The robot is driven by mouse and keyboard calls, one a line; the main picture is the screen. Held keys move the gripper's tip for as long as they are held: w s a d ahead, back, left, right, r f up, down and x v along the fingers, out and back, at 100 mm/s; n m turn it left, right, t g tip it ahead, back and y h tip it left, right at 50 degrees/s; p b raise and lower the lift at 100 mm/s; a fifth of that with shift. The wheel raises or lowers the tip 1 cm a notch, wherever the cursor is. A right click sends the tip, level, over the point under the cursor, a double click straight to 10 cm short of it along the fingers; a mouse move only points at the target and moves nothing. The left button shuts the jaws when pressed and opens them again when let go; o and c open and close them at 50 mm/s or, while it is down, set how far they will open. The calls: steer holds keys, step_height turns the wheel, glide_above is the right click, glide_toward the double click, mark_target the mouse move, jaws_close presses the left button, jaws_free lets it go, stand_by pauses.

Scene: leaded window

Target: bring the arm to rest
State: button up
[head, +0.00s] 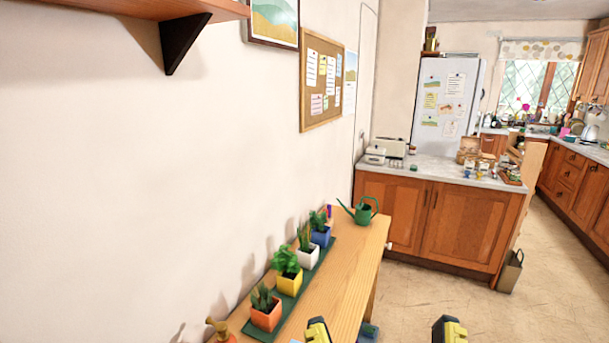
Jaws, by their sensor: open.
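My gripper (384,331) shows at the bottom edge of the head view. Its two yellow and black fingertips are wide apart, with nothing between them. The left fingertip overlaps the front right part of the wooden table (352,275) in the picture; the right one shows against the pale floor. The rest of my arm is out of view.
Potted plants in orange (266,312), yellow (288,282), white (308,256) and blue (321,237) pots stand on a green mat along the wall. A green watering can (364,212) stands at the table's far end. A wall shelf (140,9) juts out upper left.

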step_height(320, 180, up, 30)
steer(key=p, duration=2.8)
steer(key=shift+r, duration=0.25)
